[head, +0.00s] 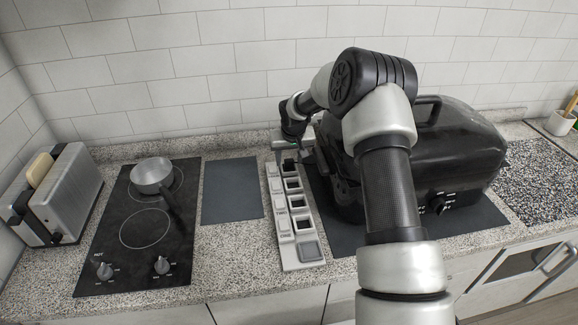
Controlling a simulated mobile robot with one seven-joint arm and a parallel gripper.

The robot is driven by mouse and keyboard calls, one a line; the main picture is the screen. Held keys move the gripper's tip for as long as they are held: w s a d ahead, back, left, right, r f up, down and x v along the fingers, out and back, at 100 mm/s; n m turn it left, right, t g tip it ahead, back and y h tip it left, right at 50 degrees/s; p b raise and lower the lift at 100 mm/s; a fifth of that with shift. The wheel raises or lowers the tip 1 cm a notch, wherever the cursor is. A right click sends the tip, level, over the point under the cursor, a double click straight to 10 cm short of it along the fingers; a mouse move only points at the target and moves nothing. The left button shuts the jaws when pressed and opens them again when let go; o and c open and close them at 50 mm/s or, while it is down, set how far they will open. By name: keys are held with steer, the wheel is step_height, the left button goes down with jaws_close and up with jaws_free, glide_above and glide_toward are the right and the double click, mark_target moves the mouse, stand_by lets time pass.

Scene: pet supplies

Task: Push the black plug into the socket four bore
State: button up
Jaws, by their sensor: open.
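A long pale socket strip (291,262) lies on the counter, with a row of square dark bores and raised labels on its left side. The nearest label reads ONE and the one behind it seems to read TWO; the farther labels are too small to read. My gripper (290,153) is open over the far end of the strip, by the farthest bore. A small black block, apparently the black plug (289,166), shows just below the gripper at that bore. I cannot tell how deep it sits or whether the fingers touch it.
A black lidded appliance (452,150) stands on a dark mat right of the strip, partly behind my arm. A flat dark mat (231,190) lies to the left. Farther left are a black hob (110,243) with a saucepan (152,175) and a toaster (62,195).

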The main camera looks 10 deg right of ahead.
mark_target(289, 161)
jaws_close()
step_height(289, 161, up, 10)
steer(key=b, duration=0.1)
steer(key=shift+f+b, duration=2.45)
steer(key=shift+f, duration=1.15)
